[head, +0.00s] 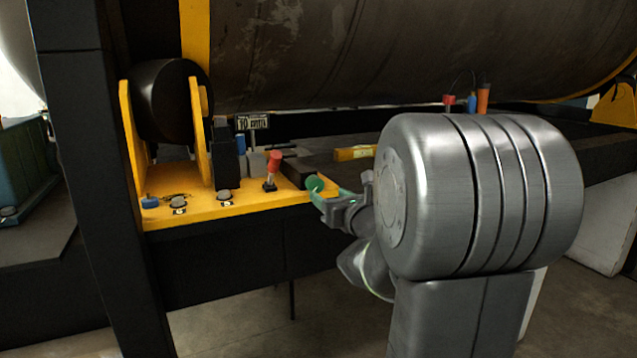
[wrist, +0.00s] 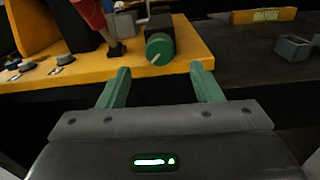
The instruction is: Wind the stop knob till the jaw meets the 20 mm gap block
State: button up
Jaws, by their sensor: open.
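The green round knob (head: 315,184), which I take as the stop knob, sits at the front right edge of the yellow plate. My gripper (head: 331,203) is open and empty. In the wrist view its green fingers (wrist: 161,68) stand apart on either side of the knob's line, short of it and not touching. Grey blocks (head: 256,164) stand behind the red-handled lever; I cannot tell which is the jaw or the gap block.
The red-handled lever (head: 273,165) stands just left of the knob. Blue and grey buttons (head: 224,196) line the yellow plate's (head: 190,212) front. A yellow bar (head: 355,153) and a small grey tray (wrist: 293,47) lie on the dark surface to the right. A large drum (head: 400,55) overhangs behind.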

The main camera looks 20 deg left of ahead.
aim_at(318, 188)
jog(key=p+x, duration=0.2)
jog(key=x, duration=0.6)
jog(key=c, duration=1)
jog(key=shift+f, duration=0.15)
